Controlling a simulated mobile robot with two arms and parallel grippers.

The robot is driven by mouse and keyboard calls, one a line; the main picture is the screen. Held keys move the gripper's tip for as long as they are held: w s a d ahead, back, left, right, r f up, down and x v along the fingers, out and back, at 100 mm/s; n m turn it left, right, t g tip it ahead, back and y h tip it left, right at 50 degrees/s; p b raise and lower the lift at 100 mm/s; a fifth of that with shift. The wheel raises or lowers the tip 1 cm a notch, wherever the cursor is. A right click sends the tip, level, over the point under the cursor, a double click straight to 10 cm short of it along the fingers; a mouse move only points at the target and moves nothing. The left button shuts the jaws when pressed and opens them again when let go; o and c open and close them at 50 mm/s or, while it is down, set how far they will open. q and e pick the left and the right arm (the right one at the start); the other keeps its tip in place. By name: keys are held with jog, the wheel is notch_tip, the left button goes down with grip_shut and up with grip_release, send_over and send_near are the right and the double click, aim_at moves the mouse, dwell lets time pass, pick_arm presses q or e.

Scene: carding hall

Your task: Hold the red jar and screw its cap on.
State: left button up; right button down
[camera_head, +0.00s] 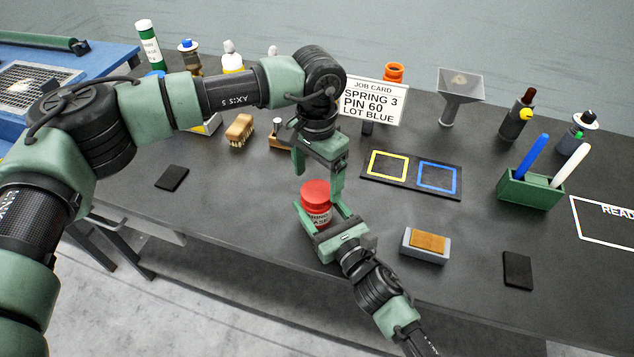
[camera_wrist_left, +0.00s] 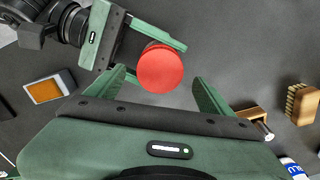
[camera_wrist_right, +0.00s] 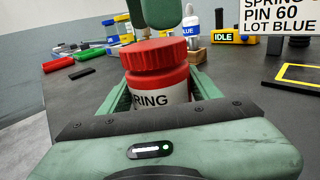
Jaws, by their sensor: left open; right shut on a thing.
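The red jar (camera_head: 318,216), with a white label, stands upright on the dark bench. My right gripper (camera_head: 320,222) is shut on its body from the near side; the jar also shows between the fingers in the right wrist view (camera_wrist_right: 160,98). The red ribbed cap (camera_wrist_right: 152,54) sits on the jar's mouth; whether its thread is engaged cannot be told. My left gripper (camera_head: 318,172) is open, pointing down above the cap. In the left wrist view the round cap top (camera_wrist_left: 160,69) lies between the open fingers, apart from both.
A grey block with an orange top (camera_head: 428,243) lies right of my right gripper. A black panel with yellow and blue squares (camera_head: 412,175), a job card (camera_head: 373,101) and a wooden brush (camera_head: 240,130) stand behind. A green holder (camera_head: 530,190) is at right.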

pick_arm(q)
jog(key=shift+r, duration=0.9)
jog(key=shift+c, duration=0.4)
